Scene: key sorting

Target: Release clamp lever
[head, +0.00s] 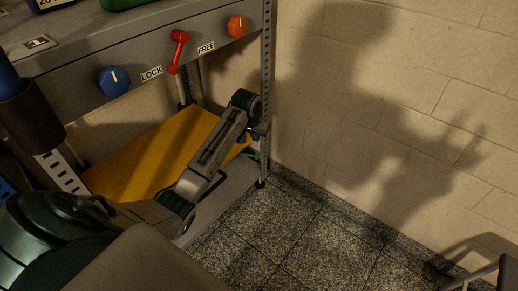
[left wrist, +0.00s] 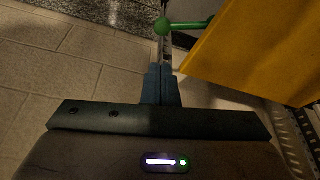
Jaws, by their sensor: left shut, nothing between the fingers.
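A red lever (head: 177,52) with a ball at each end sits on the grey front panel, between the LOCK label (head: 152,74) and the FREE label (head: 206,48). It stands nearly upright, its top leaning slightly right. A green rod with a ball end (left wrist: 164,26) shows in the left wrist view, beside a yellow board. My left gripper (left wrist: 160,82) is shut and empty, its fingertips pointing at the green ball; I cannot tell whether they touch. In the head view my left arm reaches below the panel, and the fingertips are hard to make out. My right gripper is not in view.
A blue knob (head: 114,81) and an orange knob (head: 237,27) flank the lever on the panel. The yellow board (head: 140,150) lies on the lower shelf. A perforated post (head: 267,50) stands close to my left wrist.

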